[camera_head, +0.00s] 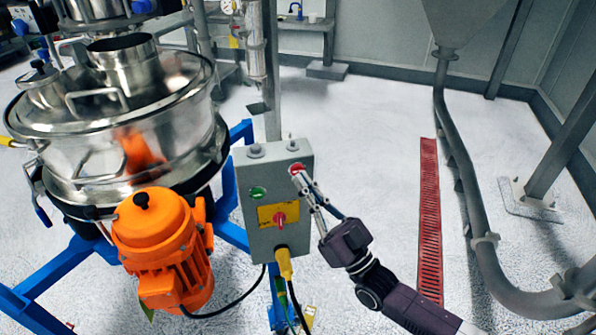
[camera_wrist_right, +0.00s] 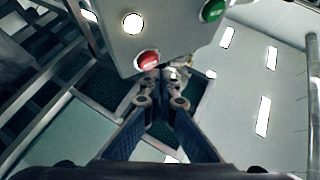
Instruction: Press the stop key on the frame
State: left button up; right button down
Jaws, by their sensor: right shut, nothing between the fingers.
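The grey control box (camera_head: 262,215) stands upright on the blue frame (camera_head: 232,212). Its red stop key (camera_head: 297,168) is at the upper right of its face, and a green key (camera_head: 257,193) is at the left. My right gripper (camera_head: 301,177) is shut and empty, with its fingertips at the red key. In the right wrist view the red key (camera_wrist_right: 147,60) shows just beyond the closed fingertips (camera_wrist_right: 158,80); I cannot tell whether they touch it. The green key (camera_wrist_right: 213,10) is at the top right there. My left gripper is not in view.
A red rotary switch on a yellow plate (camera_head: 265,216) sits lower on the box, with a yellow cable plug (camera_head: 284,264) below. The orange motor (camera_head: 160,245) and steel sifter (camera_head: 125,130) stand left. A grey pipe (camera_head: 470,190) runs at right beyond open floor.

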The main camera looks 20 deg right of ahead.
jog(key=shift+w, duration=0.25)
jog(key=shift+w, duration=0.45)
dwell(0.6)
jog(key=shift+s, duration=0.85)
